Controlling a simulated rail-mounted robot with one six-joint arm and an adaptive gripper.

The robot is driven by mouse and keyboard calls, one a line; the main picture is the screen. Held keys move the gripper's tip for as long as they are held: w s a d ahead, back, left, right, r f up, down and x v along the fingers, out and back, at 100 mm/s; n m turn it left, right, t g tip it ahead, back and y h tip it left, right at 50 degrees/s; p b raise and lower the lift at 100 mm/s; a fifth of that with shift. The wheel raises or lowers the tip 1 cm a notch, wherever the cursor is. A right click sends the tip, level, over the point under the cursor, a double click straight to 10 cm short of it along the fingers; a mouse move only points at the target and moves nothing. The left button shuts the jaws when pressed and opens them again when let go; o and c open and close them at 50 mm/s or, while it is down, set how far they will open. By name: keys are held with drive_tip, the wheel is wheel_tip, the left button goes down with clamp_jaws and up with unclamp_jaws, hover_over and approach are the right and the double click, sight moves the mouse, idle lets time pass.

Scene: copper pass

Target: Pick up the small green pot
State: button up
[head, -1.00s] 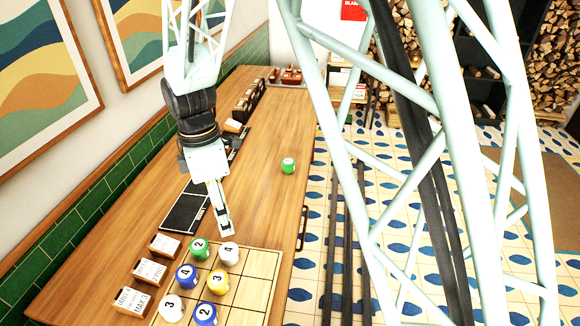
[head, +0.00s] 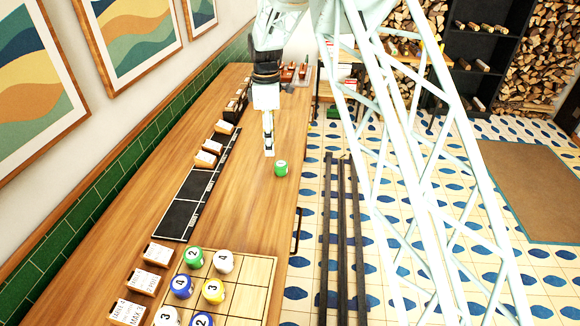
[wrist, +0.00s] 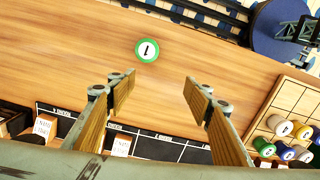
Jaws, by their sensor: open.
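The small green pot (head: 280,168) with a white top stands alone on the bare wooden counter, near its right edge. Its white top bears a "1" in the wrist view (wrist: 149,50). My gripper (head: 268,152) is above the counter, just behind and left of the pot in the head view. In the wrist view my gripper (wrist: 158,82) is open and empty. The pot lies beyond the fingertips there, nearer the left finger, and is not between the fingers.
A wooden grid board (head: 256,270) holds several numbered pots, one of them green with a "2" (head: 194,257). A black panel (head: 186,200) and several label blocks (head: 157,254) lie along the left. The counter around the small pot is clear.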

sight(281, 164)
drive_tip(key=w+d, duration=0.2)
drive_tip(key=w, duration=0.1)
drive_tip(key=shift+w+d, duration=0.25)
drive_tip(key=shift+d, duration=0.15)
drive_tip(key=shift+f, duration=4.3)
drive_tip(key=shift+d+f, duration=0.15)
drive_tip(key=shift+f, duration=1.15)
drive_tip(key=shift+d+f, duration=0.15)
drive_tip(key=shift+f, duration=1.15)
drive_tip(key=shift+c, duration=0.4)
drive_tip(key=c, duration=0.9)
